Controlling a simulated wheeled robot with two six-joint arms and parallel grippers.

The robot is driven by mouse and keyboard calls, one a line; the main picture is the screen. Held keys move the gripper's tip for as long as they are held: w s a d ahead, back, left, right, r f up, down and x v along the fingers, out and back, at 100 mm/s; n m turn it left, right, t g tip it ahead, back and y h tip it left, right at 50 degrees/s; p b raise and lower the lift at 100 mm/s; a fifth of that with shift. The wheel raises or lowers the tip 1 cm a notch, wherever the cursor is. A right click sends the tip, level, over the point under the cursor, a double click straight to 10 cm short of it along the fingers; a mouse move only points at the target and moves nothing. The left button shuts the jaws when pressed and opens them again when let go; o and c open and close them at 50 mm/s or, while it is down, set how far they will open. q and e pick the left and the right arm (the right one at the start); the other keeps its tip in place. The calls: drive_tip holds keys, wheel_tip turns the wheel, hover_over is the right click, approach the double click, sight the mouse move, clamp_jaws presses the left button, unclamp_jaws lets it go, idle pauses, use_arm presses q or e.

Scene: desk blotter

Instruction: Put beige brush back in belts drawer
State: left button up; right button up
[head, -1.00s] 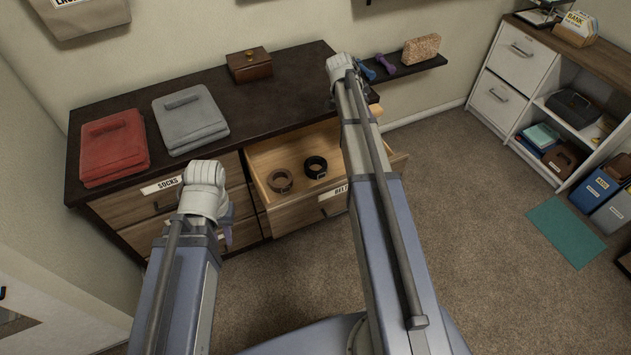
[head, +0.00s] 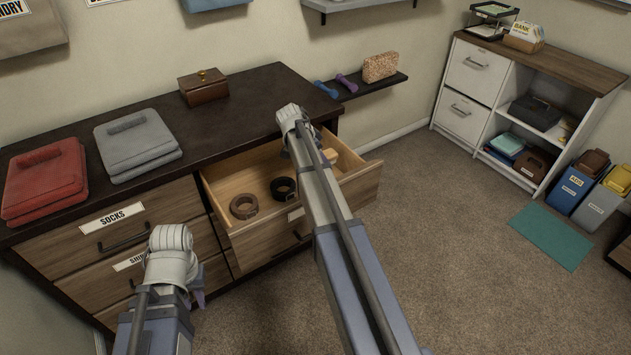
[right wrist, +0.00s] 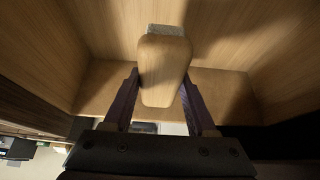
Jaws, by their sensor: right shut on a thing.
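The beige brush (right wrist: 164,68) is between the two dark purple fingers of my right gripper (right wrist: 160,92), which is shut on it. Pale bristles show at its far end in the right wrist view. In the head view, part of the brush (head: 329,155) shows beside my right arm, over the right part of the open belts drawer (head: 362,186). My arm hides the right gripper there. I cannot tell whether the brush touches the drawer floor. My left gripper (head: 199,297) hangs low in front of the dresser, mostly hidden behind its wrist; its opening does not show.
A brown rolled belt (head: 244,207) and a black rolled belt (head: 284,189) lie in the drawer's left part. The dresser top (head: 235,125) holds red folded cloth (head: 45,180), grey folded cloth (head: 137,145) and a brown box (head: 203,88). A shelf (head: 375,86) with dumbbells is beyond.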

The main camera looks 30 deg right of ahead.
drive_tip(key=shift+f+b, duration=2.65)
drive_tip(key=shift+f, duration=0.65)
drive_tip(key=shift+f, duration=0.2)
drive_tip(key=o, duration=1.2)
drive_tip(key=shift+r, duration=0.1)
drive_tip(key=shift+a+r, duration=0.1)
drive_tip(key=shift+r, duration=0.25)
drive_tip(key=p+v, duration=1)
drive_tip(key=v, duration=0.1)
drive_tip(key=shift+a+r+p, duration=0.15)
drive_tip(key=shift+r+p, duration=0.1)
drive_tip(key=shift+p, duration=0.05)
